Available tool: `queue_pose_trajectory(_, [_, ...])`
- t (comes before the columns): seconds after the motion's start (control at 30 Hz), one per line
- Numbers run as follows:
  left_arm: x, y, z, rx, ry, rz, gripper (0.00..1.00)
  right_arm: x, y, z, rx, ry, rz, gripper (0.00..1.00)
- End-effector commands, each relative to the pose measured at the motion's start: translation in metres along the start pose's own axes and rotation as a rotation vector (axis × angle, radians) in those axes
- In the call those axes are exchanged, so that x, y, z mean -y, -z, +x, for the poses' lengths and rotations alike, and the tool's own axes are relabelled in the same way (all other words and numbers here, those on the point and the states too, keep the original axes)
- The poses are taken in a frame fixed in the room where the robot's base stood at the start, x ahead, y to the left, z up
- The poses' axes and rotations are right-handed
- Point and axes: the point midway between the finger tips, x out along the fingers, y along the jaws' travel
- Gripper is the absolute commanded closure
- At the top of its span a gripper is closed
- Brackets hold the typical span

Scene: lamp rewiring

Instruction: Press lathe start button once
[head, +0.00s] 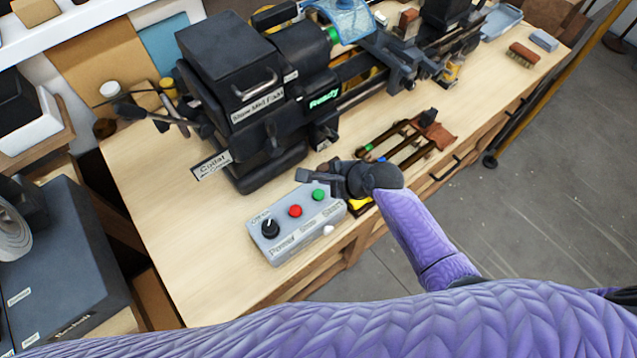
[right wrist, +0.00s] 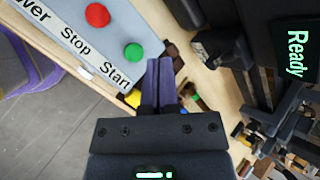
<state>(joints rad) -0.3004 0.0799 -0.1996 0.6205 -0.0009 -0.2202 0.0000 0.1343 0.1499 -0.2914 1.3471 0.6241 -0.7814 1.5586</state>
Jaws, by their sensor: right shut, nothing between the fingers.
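A grey control box (head: 283,244) stands on the bench with a black knob (head: 270,229), a red Stop button (head: 295,211) and a green Start button (head: 319,195). My right gripper (head: 305,176) is just beyond the Start button, over the box's far right end. In the right wrist view, its purple fingers (right wrist: 160,64) are shut and empty, beside the green button (right wrist: 134,52). The red button (right wrist: 97,15) is farther off in that view. I cannot tell whether the fingertips touch the box. My left gripper is in neither view.
The black lathe (head: 240,95) stands behind the box, with a lit "Ready" display (head: 323,98). A wooden rack with tools (head: 400,145) lies to the right of my gripper. A brush (head: 523,54) lies at the far right. The bench to the left of the box is clear.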

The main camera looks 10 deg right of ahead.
Motion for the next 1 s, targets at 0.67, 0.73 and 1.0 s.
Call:
queue_pose_trajectory(0.67, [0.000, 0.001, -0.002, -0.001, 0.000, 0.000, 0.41, 0.021, -0.012, -0.005, 0.041, 0.024, 0.116, 1.00])
queue_pose_trajectory(0.73, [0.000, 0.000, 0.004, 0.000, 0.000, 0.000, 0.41, 0.018, -0.010, -0.001, 0.041, 0.024, 0.115, 1.00])
queue_pose_trajectory(1.0, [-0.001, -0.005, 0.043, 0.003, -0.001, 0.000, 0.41, 0.000, 0.004, 0.023, 0.040, 0.025, 0.115, 1.00])
